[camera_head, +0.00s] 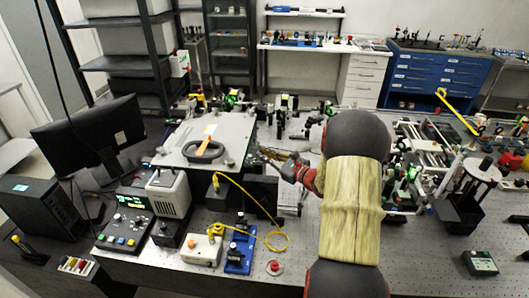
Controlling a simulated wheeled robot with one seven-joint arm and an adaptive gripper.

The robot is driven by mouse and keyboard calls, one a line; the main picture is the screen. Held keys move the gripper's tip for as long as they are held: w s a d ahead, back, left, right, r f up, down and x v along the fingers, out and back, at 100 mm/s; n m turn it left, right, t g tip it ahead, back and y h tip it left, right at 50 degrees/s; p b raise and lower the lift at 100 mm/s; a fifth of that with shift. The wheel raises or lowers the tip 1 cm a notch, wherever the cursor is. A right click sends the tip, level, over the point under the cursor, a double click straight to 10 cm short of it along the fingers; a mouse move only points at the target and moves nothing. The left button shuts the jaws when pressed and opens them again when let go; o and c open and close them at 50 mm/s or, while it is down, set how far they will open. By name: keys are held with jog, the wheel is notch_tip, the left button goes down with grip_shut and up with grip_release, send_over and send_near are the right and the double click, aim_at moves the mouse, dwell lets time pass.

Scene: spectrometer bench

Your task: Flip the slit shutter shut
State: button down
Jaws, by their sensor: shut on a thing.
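My arm reaches in from the right, and the fingers point left at the box's side wall. The fingers are small and dark here. They are shut on a small part at that wall, where the slit shutter appears to be. The shutter itself is hidden by the fingers, and its position cannot be made out.
A black box (260,193) and a yellow cable (243,190) are just below my gripper. A grey-white instrument (168,192) and a blue-based device (240,254) stand in front of the housing. Optics on rails (425,150) crowd the bench right of my arm. A monitor (90,135) stands left.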

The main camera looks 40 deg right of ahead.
jog(key=m+g+p, duration=0.1)
jog(key=m+p, duration=0.1)
jog(key=p, duration=0.3)
jog(key=w+d+m+g+y+p, duration=0.1)
jog(key=g+p, duration=0.1)
jog(key=p, duration=0.3)
jog(key=w+d+r+m+g+y+p, duration=0.1)
jog(key=m+g+p, duration=0.1)
jog(key=p, duration=0.4)
jog(key=shift+d+m, duration=0.15)
jog(key=shift+m, duration=0.15)
jog(key=shift+f, duration=0.1)
jog(key=c, duration=2.2)
grip_release()
jog(key=v, duration=1.2)
